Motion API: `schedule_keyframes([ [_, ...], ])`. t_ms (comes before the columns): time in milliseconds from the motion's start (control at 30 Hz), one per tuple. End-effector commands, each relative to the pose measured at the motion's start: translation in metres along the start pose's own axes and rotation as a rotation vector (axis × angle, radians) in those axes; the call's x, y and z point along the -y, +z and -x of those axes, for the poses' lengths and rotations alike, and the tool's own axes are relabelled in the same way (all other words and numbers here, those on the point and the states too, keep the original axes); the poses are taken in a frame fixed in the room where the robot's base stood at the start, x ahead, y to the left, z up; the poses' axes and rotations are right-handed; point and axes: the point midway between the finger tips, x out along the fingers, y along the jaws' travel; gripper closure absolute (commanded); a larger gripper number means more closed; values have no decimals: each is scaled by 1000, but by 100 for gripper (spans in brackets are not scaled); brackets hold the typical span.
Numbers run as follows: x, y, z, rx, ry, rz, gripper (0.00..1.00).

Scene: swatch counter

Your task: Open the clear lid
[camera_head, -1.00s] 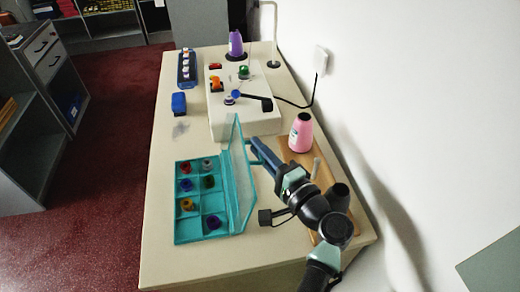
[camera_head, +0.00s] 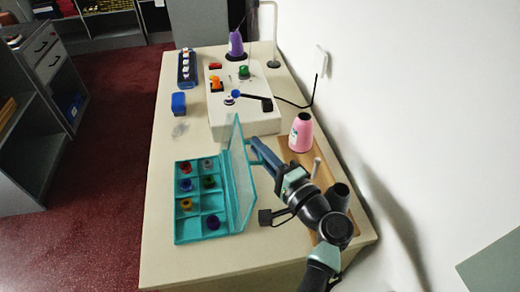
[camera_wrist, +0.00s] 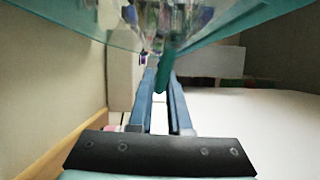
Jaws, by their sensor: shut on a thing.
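The teal box (camera_head: 176,243) sits on the counter with several coloured spools in its compartments. Its clear lid (camera_head: 241,170) with a teal frame stands raised, near upright, at the box's right side. My gripper (camera_head: 254,143) reaches in from the right, its fingertips at the far upper part of the lid. In the wrist view the fingers (camera_wrist: 162,85) close around a teal piece (camera_wrist: 166,72) of the lid, and the clear panel (camera_wrist: 120,22) spreads across the top. The exact contact at the tips is partly hidden by the lid.
A pink cone spool (camera_head: 301,133) stands on a wooden board (camera_head: 325,174) right of the lid, close to my arm. A white machine (camera_head: 247,121) stands behind the box. The wall (camera_head: 400,110) bounds the right side. Bare counter (camera_head: 160,150) lies to the left.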

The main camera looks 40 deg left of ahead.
Motion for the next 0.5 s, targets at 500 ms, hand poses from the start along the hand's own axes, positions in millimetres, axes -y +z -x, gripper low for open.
schedule_keyframes([
  [500, 7, 25, -9, 4, 93, 193, 100],
])
